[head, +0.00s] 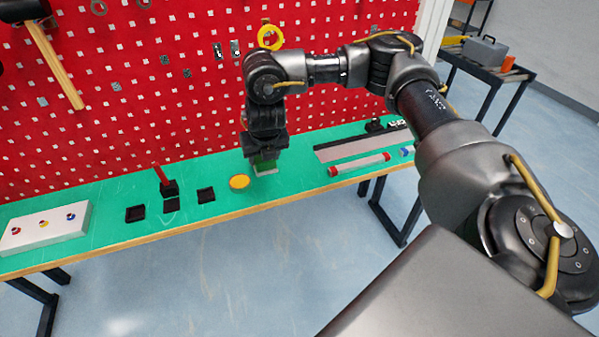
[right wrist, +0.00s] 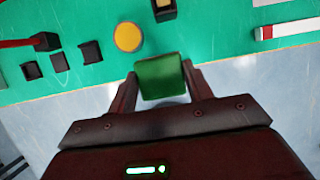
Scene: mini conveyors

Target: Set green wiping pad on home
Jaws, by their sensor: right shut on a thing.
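My right gripper (head: 264,158) is shut on the green wiping pad (right wrist: 162,78), held between its two fingers in the right wrist view. In the head view the gripper points down over the green bench top, and the pad shows only as a dark green patch (head: 264,157) at the fingers. A small pale item (head: 266,171) shows just below the pad; I cannot tell if they touch. No spot labelled home can be read. A yellow disc (head: 239,182) lies left of the gripper. My left gripper is not in view.
Black square pieces (head: 206,195) and a red-handled tool (head: 164,181) stand left of the disc. A white box (head: 44,229) is at the far left. A red-and-white rod (head: 359,164) lies right. A red pegboard (head: 160,90) rises behind the bench.

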